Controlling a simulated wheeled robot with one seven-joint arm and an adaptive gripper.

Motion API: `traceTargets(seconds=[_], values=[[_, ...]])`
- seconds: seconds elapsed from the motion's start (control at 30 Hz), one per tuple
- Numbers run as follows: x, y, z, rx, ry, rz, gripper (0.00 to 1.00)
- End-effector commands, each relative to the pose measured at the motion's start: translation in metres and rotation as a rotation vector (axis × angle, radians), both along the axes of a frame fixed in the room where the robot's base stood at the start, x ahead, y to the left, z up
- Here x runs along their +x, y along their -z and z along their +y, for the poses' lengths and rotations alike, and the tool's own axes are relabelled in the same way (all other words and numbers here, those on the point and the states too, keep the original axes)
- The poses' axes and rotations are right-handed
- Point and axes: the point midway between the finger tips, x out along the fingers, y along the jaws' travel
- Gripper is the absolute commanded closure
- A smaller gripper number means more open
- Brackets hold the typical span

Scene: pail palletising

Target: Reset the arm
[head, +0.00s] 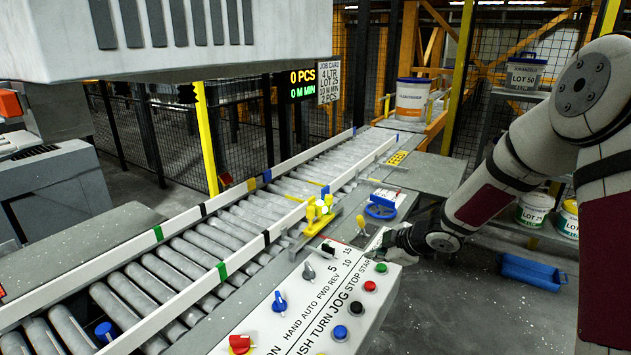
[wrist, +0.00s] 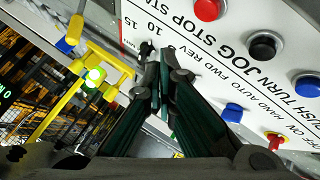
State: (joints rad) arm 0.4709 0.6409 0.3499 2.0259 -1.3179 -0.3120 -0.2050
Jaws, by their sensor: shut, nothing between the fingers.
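My gripper (head: 378,247) is over the far right part of the white control panel (head: 318,318) in the head view, close to a black selector knob on the panel. My arm reaches in from the right edge of that view. In the wrist view my gripper (wrist: 158,72) shows its two dark green fingers drawn together at the tips, with nothing between them. The tips lie over the panel (wrist: 215,60) near the numbers 10 and 15. I cannot tell whether they touch the knob there.
The panel carries a red button (head: 382,267), a blue knob (head: 279,302) and several other controls. A roller conveyor (head: 215,235) runs behind it, with a yellow fixture (head: 318,212) beside it. A white pail (head: 412,100) stands at the back. A blue tray (head: 530,271) is at right.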

Motion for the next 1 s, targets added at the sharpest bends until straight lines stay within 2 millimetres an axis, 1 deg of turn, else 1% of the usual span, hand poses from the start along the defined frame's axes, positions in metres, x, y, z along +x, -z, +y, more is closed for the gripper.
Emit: traceTargets(seconds=[0.03, 0.07, 0.17, 0.2, 0.27, 0.3, 0.37, 0.4, 0.47, 0.5, 0.57, 0.6, 0.67, 0.7, 0.77, 0.83, 1.0], values=[[-0.002, -0.016, -0.004, -0.029, 0.035, -0.003, 1.0], [-0.003, -0.025, -0.009, -0.047, 0.068, -0.001, 1.0], [-0.015, -0.06, -0.026, -0.105, 0.194, 0.008, 1.0], [-0.022, -0.074, -0.032, -0.125, 0.248, 0.011, 1.0], [-0.034, -0.095, -0.041, -0.148, 0.331, 0.018, 1.0], [-0.044, -0.109, -0.047, -0.158, 0.386, 0.022, 1.0], [-0.06, -0.128, -0.054, -0.167, 0.468, 0.03, 1.0], [-0.072, -0.141, -0.058, -0.172, 0.522, 0.036, 1.0], [-0.092, -0.158, -0.063, -0.169, 0.602, 0.046, 1.0], [-0.106, -0.169, -0.066, -0.163, 0.656, 0.054, 1.0], [-0.129, -0.184, -0.069, -0.149, 0.732, 0.068, 1.0], [-0.145, -0.193, -0.069, -0.136, 0.78, 0.079, 1.0], [-0.17, -0.204, -0.07, -0.11, 0.852, 0.099, 1.0], [-0.187, -0.21, -0.069, -0.088, 0.898, 0.115, 1.0], [-0.214, -0.218, -0.066, -0.051, 0.962, 0.143, 1.0], [-0.245, -0.225, -0.061, -0.001, 1.028, 0.178, 1.0], [-0.319, -0.23, -0.039, 0.144, 1.15, 0.294, 1.0]])
